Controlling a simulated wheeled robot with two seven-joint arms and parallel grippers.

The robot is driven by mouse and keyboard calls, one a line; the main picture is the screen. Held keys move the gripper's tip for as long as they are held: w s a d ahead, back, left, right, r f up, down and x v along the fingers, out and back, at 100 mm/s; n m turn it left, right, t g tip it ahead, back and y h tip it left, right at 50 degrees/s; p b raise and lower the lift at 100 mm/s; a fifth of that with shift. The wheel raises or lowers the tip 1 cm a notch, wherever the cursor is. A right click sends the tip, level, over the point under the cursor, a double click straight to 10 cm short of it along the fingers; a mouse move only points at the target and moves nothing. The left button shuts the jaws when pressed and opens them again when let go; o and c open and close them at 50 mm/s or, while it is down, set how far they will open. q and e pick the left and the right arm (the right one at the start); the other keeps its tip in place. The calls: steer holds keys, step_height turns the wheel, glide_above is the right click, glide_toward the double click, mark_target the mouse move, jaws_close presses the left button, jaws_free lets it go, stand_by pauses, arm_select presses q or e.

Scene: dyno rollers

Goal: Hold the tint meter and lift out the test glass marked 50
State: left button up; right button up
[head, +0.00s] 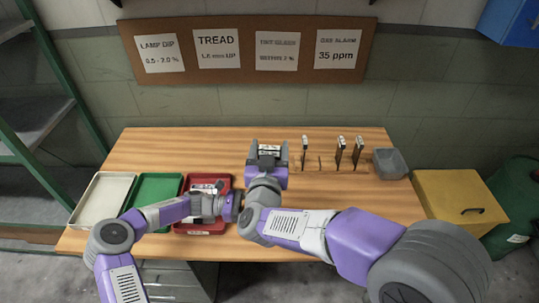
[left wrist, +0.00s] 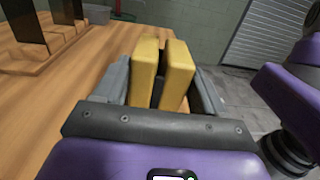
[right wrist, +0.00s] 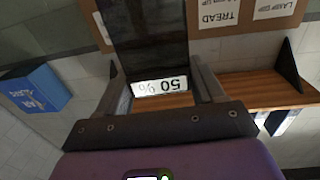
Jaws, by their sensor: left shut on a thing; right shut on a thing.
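The tint meter (left wrist: 146,62) is a yellow body with two upright halves and a narrow gap between them. My left gripper (left wrist: 162,88) is shut on it; no glass shows in the gap. In the head view the left gripper's fingers and the meter are hidden behind my right arm. The test glass marked 50 (right wrist: 150,35) is a dark pane with a white "50 %" label, upside down in the right wrist view. My right gripper (right wrist: 163,88) is shut on its label end. In the head view, the right gripper (head: 268,160) is above the table middle.
A wooden rack (head: 322,166) with several dark upright panes stands right of my right gripper. A grey bin (head: 389,163) is beyond it. White (head: 82,208), green (head: 140,188) and red trays (head: 226,184) lie at the left; labelled items show in the red one, partly behind my left arm.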

arm_select(q)
steer(key=o, duration=0.9)
